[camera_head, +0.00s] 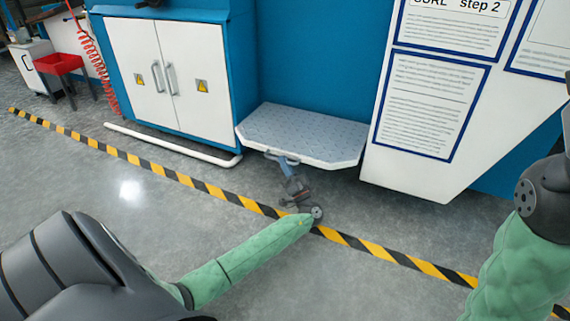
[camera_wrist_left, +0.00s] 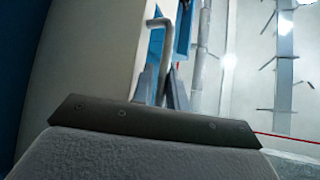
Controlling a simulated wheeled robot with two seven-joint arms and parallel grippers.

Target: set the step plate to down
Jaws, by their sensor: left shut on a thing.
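The step plate (camera_head: 305,132) is a grey treaded platform with a pale rim, in front of the blue machine in the head view. Its tread faces up and it looks about level, a little above the floor. My left gripper (camera_head: 284,161) is at the plate's front edge, left of the middle, shut on a thin handle there. In the left wrist view a pale bent rod (camera_wrist_left: 157,24), which looks like this handle, runs down between the fingertips (camera_wrist_left: 166,82). The exact contact is small in the head view. My right gripper is out of view.
A white double-door cabinet (camera_head: 160,78) stands left of the plate. A white panel with printed sheets (camera_head: 432,105) hangs close on its right. A yellow and black floor stripe (camera_head: 200,186) crosses in front. A white bar (camera_head: 165,145) lies low before the cabinet. A red stool (camera_head: 58,64) stands far left.

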